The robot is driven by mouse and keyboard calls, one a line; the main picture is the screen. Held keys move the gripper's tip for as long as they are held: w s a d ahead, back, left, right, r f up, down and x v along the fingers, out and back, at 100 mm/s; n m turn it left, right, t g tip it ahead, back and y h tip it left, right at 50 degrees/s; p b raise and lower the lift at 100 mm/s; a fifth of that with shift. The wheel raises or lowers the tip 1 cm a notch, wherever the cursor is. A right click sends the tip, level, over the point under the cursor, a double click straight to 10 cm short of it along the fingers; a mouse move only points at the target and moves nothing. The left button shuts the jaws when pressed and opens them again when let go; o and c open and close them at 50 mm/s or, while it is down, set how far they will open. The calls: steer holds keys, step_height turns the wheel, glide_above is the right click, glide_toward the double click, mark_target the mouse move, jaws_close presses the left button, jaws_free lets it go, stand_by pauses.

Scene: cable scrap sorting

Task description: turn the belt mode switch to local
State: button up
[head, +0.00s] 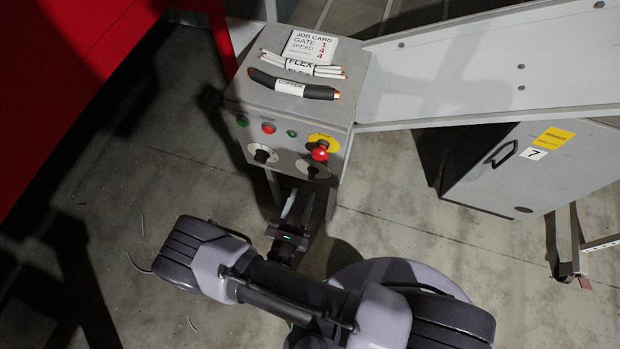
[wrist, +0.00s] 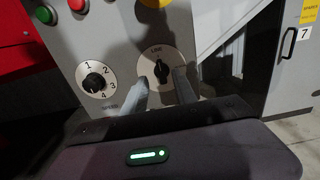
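The belt mode switch (wrist: 162,70) is a black knob on a round pale plate on the control box front. Its upper label reads "LINE", and the knob looks about upright towards it; no "local" label is readable. In the head view the switch (head: 312,171) sits low on the right of the panel. My gripper (head: 297,205) is in front of and below the panel, pointing at it. In the wrist view my gripper (wrist: 160,84) is open, its grey fingers appearing either side of the switch's lower part. I cannot tell whether they touch it.
A numbered speed knob (wrist: 95,82) is left of the switch. A red emergency stop (head: 320,153) on yellow sticks out just above it. Cable pieces (head: 293,86) and a job card (head: 310,47) lie on the box top. A grey chute (head: 480,70) extends right.

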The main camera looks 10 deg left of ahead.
mark_target(310, 175)
steer(key=w, duration=0.4)
steer(key=w+b, duration=0.1)
steer(key=w, duration=0.1)
steer(key=shift+w+d, duration=0.25)
steer(key=shift+w, duration=0.15)
steer(key=shift+c, duration=0.4)
jaws_close()
